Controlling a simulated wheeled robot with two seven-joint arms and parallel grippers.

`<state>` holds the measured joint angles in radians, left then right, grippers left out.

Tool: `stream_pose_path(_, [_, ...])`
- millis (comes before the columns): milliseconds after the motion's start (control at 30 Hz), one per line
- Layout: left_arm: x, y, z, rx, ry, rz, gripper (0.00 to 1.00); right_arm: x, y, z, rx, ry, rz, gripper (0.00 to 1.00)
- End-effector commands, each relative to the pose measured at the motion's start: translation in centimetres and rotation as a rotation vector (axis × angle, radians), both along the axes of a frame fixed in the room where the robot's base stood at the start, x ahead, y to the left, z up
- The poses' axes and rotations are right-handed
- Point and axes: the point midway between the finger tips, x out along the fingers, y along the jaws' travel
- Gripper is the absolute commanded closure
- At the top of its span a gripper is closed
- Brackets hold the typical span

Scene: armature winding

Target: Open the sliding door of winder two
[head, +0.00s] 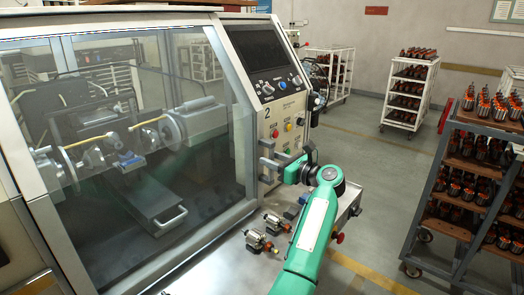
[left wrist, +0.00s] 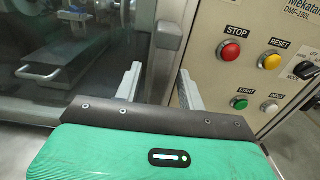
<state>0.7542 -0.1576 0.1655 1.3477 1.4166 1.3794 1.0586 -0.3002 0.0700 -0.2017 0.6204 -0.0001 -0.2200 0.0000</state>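Winder two's sliding door (head: 130,150) is a large clear pane in a grey frame. It covers the front of the machine and reaches the control panel, so it appears shut. In the left wrist view a grey upright handle (left wrist: 168,45) stands at the door's right edge. My left gripper (head: 270,158) is at that edge, beside the panel. In the left wrist view its two fingers (left wrist: 158,85) are spread apart with nothing held. The handle shows beyond and between them; contact cannot be told. My right gripper is not in view.
The control panel (head: 276,110) with coloured buttons, including a red STOP button (left wrist: 229,51), is close right of my gripper. Wound armatures (head: 259,240) lie on the ledge below. A rack of armatures (head: 465,180) stands at right, with open floor between.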

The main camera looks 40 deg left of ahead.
Motion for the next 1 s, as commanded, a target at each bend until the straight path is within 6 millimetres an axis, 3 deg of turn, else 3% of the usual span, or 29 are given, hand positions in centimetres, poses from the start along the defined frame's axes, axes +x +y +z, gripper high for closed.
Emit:
stream_pose_path(400, [0.1,0.3,-0.1,-0.001,0.0,-0.002,0.6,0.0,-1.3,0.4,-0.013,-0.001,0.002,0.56])
stream_pose_path(600, [0.1,0.3,-0.1,0.0,0.0,-0.002,0.97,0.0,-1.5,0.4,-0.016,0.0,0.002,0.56])
stream_pose_path(633, [0.1,0.3,-0.1,0.0,0.0,-0.002,1.0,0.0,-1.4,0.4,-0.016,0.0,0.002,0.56])
stream_pose_path(1000, [0.0,1.3,-0.3,-0.001,-0.001,0.001,1.0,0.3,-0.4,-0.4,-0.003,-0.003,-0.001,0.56])
